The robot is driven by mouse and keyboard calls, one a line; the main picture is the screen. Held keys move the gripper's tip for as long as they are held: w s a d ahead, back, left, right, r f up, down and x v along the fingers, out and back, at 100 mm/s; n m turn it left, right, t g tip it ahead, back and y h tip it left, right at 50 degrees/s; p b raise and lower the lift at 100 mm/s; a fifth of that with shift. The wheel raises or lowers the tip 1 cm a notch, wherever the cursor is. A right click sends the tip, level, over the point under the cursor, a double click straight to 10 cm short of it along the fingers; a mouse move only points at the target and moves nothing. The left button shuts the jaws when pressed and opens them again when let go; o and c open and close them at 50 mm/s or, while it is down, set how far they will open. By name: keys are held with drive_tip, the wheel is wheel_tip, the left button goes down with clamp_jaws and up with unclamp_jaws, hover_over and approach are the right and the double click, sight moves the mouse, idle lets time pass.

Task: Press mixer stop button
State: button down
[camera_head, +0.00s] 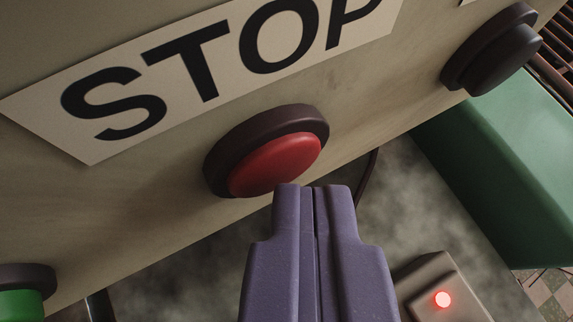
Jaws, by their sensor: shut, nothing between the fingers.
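The red stop button (276,166) sits in a dark round collar on a beige panel, under a white label (190,68) reading STOP. My gripper (313,188) is purple, with its two fingers together and nothing between them.
A green button (20,303) is at the lower left and a black knob or button (490,52) at the upper right of the panel. A box with a lit red lamp (442,299) is at the lower right. A green machine body (510,170) stands at the right.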

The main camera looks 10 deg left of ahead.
drive_tip(key=shift+s+d, duration=0.5)
drive_tip(key=shift+s, duration=0.2)
drive_tip(key=s+d, duration=0.1)
drive_tip(key=s+d+b, duration=0.1)
drive_tip(key=s, duration=0.2)
drive_tip(key=shift+s+d, duration=0.1)
drive_tip(key=shift+d, duration=0.3)
idle(0.5)
